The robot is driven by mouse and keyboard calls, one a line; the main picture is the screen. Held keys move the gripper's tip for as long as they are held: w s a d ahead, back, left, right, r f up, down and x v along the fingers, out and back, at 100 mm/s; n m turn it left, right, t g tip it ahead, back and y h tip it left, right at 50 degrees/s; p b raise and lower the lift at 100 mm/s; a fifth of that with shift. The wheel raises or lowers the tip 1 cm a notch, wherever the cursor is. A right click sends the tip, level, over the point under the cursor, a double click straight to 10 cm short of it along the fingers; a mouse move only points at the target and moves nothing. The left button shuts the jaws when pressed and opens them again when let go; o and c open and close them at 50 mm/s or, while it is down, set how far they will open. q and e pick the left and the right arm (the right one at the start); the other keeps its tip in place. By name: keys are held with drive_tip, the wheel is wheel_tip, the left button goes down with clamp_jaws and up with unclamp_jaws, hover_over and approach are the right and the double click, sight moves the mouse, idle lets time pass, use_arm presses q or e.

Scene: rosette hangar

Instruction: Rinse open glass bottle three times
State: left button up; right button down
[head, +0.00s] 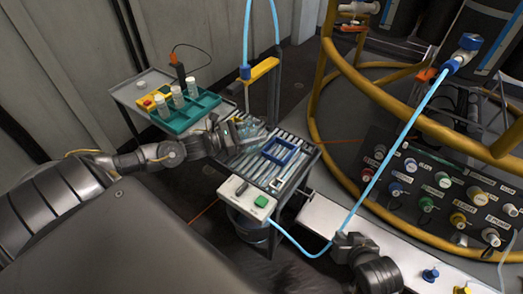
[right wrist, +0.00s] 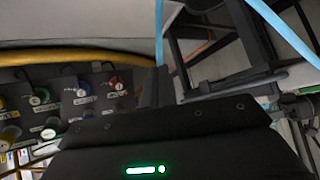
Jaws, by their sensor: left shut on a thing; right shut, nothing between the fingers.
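My left gripper (head: 232,131) is shut on a clear glass bottle (head: 250,136), which looks tilted or lying over the slatted rack (head: 295,180). The fingers hide part of the bottle, and I cannot tell whether it touches the rack or has liquid in it. A yellow arm (head: 263,69) with a blue fitting and a thin downward spout stands just behind the bottle. A white box with a green button (head: 261,201) sits at the rack's front. My right gripper (head: 350,240) is shut and empty, low at the right of the rack, near the blue hose.
A blue square frame (head: 292,145) lies on the rack. A teal tray (head: 183,120) with several white-capped containers stands on a side shelf at the left. A blue hose (head: 385,160) crosses the right side. A panel of coloured knobs (head: 430,190) and a yellow tubular frame (head: 318,95) bound the right.

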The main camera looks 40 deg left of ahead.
drive_tip(key=w+a+r+n+y, duration=0.2)
drive_tip(key=a+r+n+y, duration=0.1)
drive_tip(key=a+r, duration=0.65)
wheel_tip(320, 180, up, 11)
drive_tip(key=n+g, duration=0.4)
drive_tip(key=n, duration=0.9)
hover_over(259, 197)
drive_tip(key=d, duration=0.2)
drive_tip(key=shift+s+d+f+n, duration=0.2)
drive_tip(key=shift+s+f+n, duration=0.15)
drive_tip(key=shift+n, duration=0.05)
drive_tip(key=shift+f, duration=0.1)
drive_tip(key=shift+f, duration=4.3)
drive_tip(key=shift+f, duration=0.2)
drive_tip(key=shift+f, duration=0.2)
drive_tip(key=shift+f, duration=0.45)
